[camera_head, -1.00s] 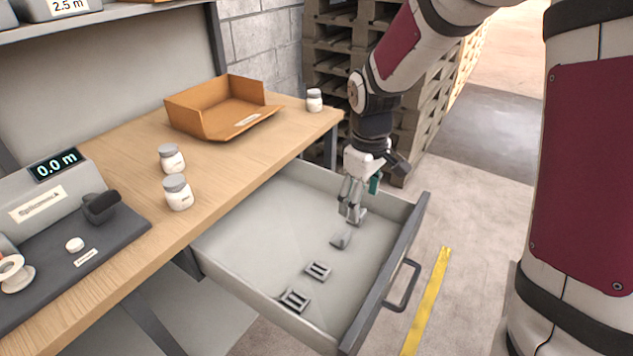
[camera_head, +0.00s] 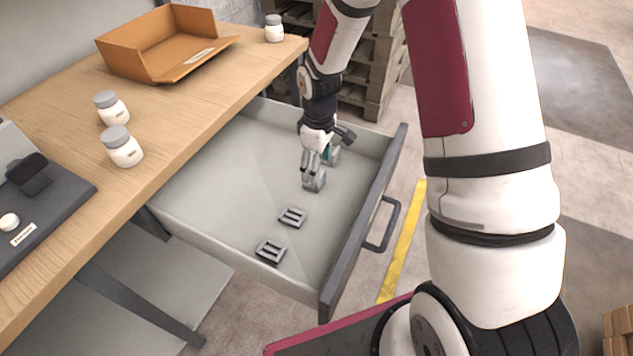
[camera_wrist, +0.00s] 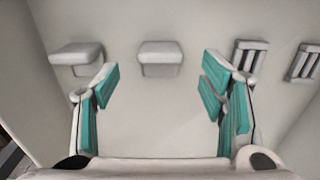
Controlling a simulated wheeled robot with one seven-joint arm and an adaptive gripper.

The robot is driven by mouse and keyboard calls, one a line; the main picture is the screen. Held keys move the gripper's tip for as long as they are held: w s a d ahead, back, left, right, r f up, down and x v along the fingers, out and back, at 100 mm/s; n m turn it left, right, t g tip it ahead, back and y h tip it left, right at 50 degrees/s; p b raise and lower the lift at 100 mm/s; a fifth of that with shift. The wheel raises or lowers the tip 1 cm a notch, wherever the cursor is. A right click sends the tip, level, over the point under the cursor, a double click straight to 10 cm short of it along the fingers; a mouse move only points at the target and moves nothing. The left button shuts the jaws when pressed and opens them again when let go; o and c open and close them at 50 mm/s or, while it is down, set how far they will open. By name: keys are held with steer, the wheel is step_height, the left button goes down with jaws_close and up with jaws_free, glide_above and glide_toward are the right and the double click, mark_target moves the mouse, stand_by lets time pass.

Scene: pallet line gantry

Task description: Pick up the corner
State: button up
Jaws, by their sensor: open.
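Two light grey corner pieces lie in the open drawer. One corner (camera_wrist: 160,57) shows in the wrist view ahead of the gap between my fingertips; the other corner (camera_wrist: 76,57) is to its left, beyond the left finger. In the head view, the nearer corner (camera_head: 314,181) is at my fingertips and partly covered by them, and the farther corner (camera_head: 332,156) is just behind my gripper. My gripper (camera_head: 310,170) points down into the drawer. Its teal-padded fingers are spread and empty in the wrist view (camera_wrist: 160,85). I cannot tell whether they touch the corner.
Two dark slotted buckles, one (camera_head: 292,217) and another (camera_head: 270,251), lie in the drawer (camera_head: 215,190) towards its near end. The drawer's front wall (camera_head: 365,220) and the wooden worktop (camera_head: 190,130) flank my gripper. White jars (camera_head: 122,148) and an orange bin (camera_head: 150,50) stand on the worktop.

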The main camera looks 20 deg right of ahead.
mark_target(322, 173)
steer(key=shift+f+b, duration=0.6)
steer(key=shift+f, duration=2.05)
steer(key=c, duration=1.1)
